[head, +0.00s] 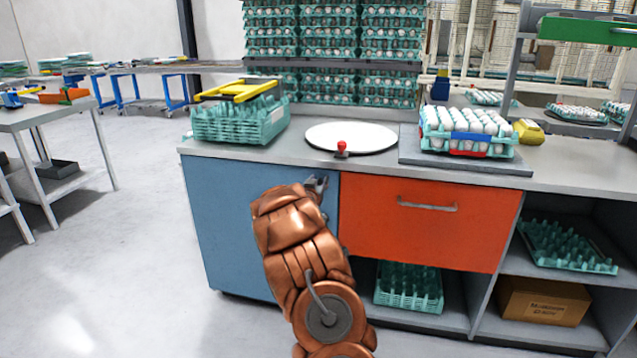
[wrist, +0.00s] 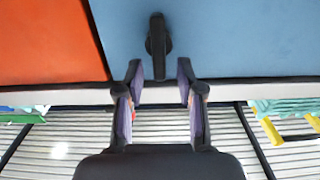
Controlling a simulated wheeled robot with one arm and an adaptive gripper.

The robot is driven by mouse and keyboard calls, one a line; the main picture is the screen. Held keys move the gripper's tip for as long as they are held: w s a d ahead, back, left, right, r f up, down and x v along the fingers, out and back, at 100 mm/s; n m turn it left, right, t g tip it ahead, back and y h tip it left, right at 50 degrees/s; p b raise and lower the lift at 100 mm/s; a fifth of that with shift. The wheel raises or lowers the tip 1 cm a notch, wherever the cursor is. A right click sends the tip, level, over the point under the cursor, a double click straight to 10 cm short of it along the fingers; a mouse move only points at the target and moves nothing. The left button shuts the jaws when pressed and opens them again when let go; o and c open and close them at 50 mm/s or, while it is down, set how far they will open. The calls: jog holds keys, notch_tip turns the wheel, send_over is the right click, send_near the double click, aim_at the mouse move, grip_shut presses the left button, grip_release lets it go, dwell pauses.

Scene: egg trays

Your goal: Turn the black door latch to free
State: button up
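The black door latch (wrist: 157,35) is on the blue cabinet door (wrist: 235,40). In the wrist view it is a slim bar lying up and down the picture over a round base. My gripper (wrist: 160,82) is open, with one fingertip on each side of the latch's lower end. Gaps show between the bar and both fingers, and nothing is held. In the head view my gripper (head: 318,184) is at the upper right corner of the blue door (head: 228,215). My arm and gripper hide the latch there.
An orange drawer (head: 430,222) with a metal handle adjoins the blue door on the right. The grey countertop (head: 375,170) runs just above my gripper. A red-topped knob (head: 342,149) and a white round plate (head: 350,136) are on it.

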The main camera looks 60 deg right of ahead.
jog(key=shift+c, duration=0.2)
grip_shut()
jog(key=shift+r+p, duration=0.1)
jog(key=shift+p, duration=0.25)
jog(key=n+p, duration=0.1)
jog(key=p, duration=0.1)
jog(key=n+p, duration=0.2)
jog(key=shift+w+a+r+n, duration=0.1)
jog(key=shift+w+a+n, duration=0.1)
jog(key=shift+w+n, duration=0.15)
jog(key=shift+w+a+f+n+p, duration=0.1)
jog(key=shift+w+f+n+p, duration=0.3)
jog(key=shift+n+p, duration=1.8)
jog(key=shift+w+a+f+n+p, duration=0.15)
jog(key=shift+f+n+p, duration=0.45)
jog(key=shift+n+p, duration=1.55)
jog(key=shift+w+f+n+p, duration=0.45)
jog(key=shift+n+p, duration=1.1)
jog(key=shift+n, duration=1.25)
jog(key=shift+s+f, duration=0.1)
jog(key=shift+f, duration=0.05)
